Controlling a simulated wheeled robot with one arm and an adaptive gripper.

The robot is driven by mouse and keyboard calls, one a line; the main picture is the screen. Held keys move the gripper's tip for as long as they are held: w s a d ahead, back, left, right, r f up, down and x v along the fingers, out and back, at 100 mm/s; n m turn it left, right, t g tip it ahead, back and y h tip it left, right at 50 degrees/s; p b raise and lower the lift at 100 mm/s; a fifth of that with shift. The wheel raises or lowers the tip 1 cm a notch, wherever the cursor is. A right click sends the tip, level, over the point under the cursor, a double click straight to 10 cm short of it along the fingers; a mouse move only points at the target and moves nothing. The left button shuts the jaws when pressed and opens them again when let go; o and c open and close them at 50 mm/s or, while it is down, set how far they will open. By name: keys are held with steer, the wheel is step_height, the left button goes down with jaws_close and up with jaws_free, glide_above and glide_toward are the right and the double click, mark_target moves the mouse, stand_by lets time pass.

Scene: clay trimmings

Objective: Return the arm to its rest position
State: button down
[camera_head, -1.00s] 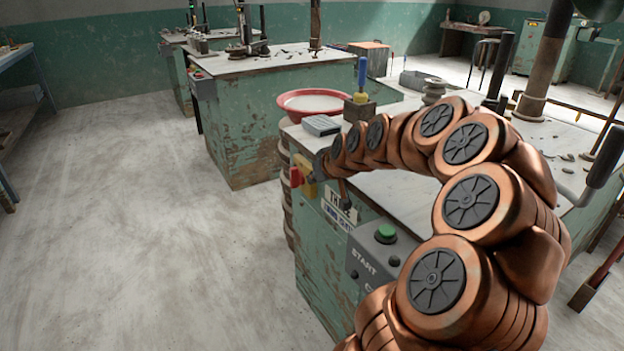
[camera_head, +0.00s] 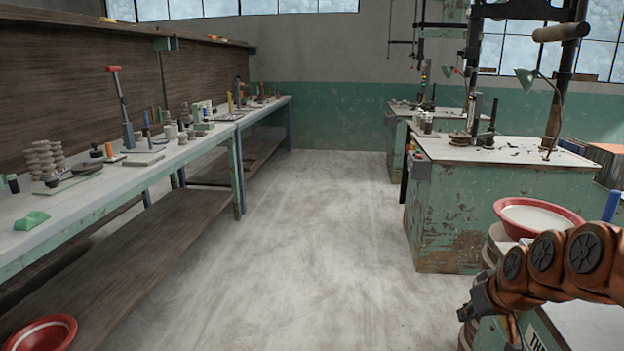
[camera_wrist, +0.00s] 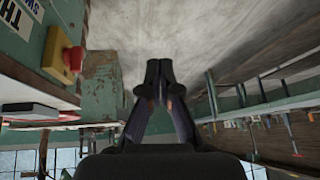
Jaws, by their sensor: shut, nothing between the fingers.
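My gripper (camera_head: 468,308) is at the lower right of the head view, at the end of my copper-coloured arm, which comes in from the right edge. It hangs out over the floor, just beyond the near green machine table. In the wrist view its dark fingers meet at their tips (camera_wrist: 158,70), with nothing between them. Most of my arm lies outside the head view.
A red bowl (camera_head: 538,214) and the near machine table (camera_head: 560,325) are close to my arm. In the wrist view a red button on a yellow box (camera_wrist: 70,60) is at left. A long workbench (camera_head: 110,180) runs along the left. The floor (camera_head: 290,270) between is clear.

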steer(key=s+a+r+g+p, duration=0.4)
steer(key=s+a+r+p, duration=0.4)
steer(key=s+a, duration=0.25)
steer(key=s+a+r+g+p, duration=0.2)
steer(key=s+r+p, duration=0.1)
steer(key=s, duration=0.6)
steer(key=s+a+r+g+p, duration=0.2)
steer(key=s+r+p, duration=0.2)
steer(key=s, duration=0.6)
steer(key=shift+a+r+h+p, duration=0.2)
steer(key=shift+a+h+p, duration=0.15)
steer(key=shift+p, duration=0.85)
